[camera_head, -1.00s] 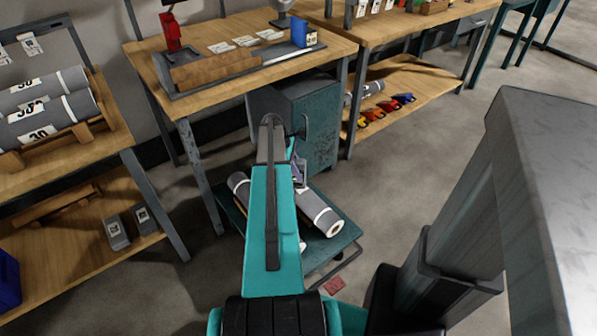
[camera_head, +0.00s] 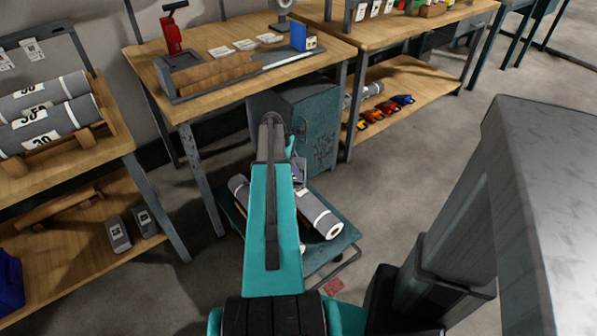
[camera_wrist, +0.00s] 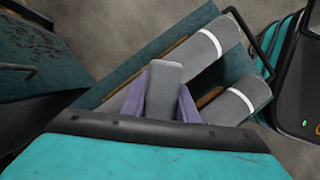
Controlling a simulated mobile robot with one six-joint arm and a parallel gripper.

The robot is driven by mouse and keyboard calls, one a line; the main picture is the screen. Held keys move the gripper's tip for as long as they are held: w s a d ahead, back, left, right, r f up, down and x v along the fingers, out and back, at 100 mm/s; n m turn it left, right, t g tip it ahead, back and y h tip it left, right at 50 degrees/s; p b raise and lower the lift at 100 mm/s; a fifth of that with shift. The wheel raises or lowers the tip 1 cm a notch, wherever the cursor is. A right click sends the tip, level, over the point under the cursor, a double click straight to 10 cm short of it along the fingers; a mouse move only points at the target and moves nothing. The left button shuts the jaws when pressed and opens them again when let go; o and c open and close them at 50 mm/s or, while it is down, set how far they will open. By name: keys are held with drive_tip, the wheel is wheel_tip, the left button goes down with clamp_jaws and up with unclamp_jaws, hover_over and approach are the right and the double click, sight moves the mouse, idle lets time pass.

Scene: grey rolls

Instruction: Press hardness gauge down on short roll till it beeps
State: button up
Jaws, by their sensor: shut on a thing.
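My gripper (camera_wrist: 160,104), with purple fingers, is shut on a grey block-shaped tool, apparently the hardness gauge (camera_wrist: 165,80), in the wrist view. Two grey rolls with white bands lie on a dark green cart: one roll (camera_wrist: 205,50) lies beyond the gauge and the other roll (camera_wrist: 238,101) to its right. The gauge overlaps the near part of the first roll in the picture; I cannot tell whether they touch. Parts of both rolls are hidden, so I cannot tell which is shorter. In the head view, my arm covers the gauge and part of the rolls.
The cart (camera_head: 318,257) stands below a wooden workbench (camera_head: 225,105) with a tray and a red tool (camera_head: 171,35). A green cabinet (camera_head: 312,125) is close behind my gripper. A rack of labelled rolls (camera_head: 45,110) is at the left. Open floor lies right of the cart.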

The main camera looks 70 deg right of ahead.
sight(297, 159)
drive_tip(key=shift+r+p, duration=1.5)
drive_tip(key=shift+r, duration=0.75)
